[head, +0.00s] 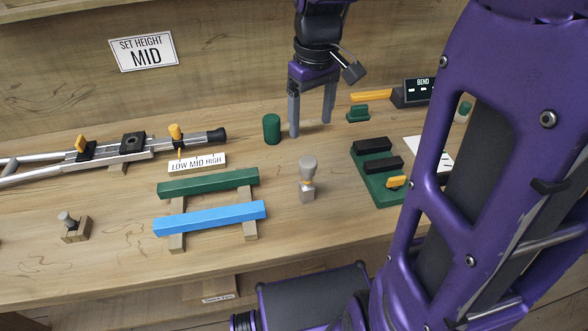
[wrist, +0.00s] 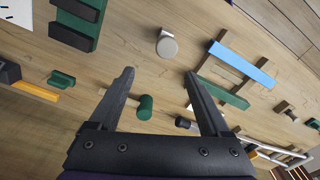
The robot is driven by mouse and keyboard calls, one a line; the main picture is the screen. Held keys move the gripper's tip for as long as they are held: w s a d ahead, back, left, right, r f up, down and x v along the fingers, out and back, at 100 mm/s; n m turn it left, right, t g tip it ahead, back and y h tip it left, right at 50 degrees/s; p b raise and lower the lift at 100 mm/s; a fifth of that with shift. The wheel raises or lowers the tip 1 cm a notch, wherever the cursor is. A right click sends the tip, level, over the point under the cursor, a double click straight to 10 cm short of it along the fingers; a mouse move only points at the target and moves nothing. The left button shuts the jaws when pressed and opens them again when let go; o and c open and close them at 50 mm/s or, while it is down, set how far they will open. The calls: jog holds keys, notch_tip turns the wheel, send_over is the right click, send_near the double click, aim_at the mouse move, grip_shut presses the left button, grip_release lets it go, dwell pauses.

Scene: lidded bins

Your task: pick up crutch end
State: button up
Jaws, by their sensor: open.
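The crutch (head: 110,152) lies along the left of the bench, its grey tubes running off the left edge. Its black end (head: 217,136) points right; it also shows in the wrist view (wrist: 183,122), beside the right finger. My gripper (head: 310,130) is open and empty above the bench, fingers pointing down, to the right of the crutch end. In the wrist view the fingers (wrist: 160,73) are spread wide. A green cylinder (head: 271,129) on the bench stands between the crutch end and my gripper; it appears between the fingers in the wrist view (wrist: 145,107).
A rack with a green bar (head: 208,184) and a blue bar (head: 210,218) stands in front of the crutch. A grey-topped post (head: 308,170) stands in front of my gripper. A green block with black pads (head: 372,175) is to the right. A "LOW MID HIGH" label (head: 198,163) lies by the crutch.

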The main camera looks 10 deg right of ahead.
aim_at(307, 181)
jog(key=shift+s+a+f, duration=0.25)
jog(key=shift+s+a, duration=0.05)
jog(key=shift+s, duration=0.3)
notch_tip(307, 181, down, 11)
jog(key=b, duration=0.2)
jog(key=shift+f+b, duration=0.15)
jog(key=shift+b, duration=0.25)
notch_tip(307, 181, down, 5)
jog(key=shift+s+f+b, duration=0.15)
jog(key=shift+b, duration=0.65)
grip_shut()
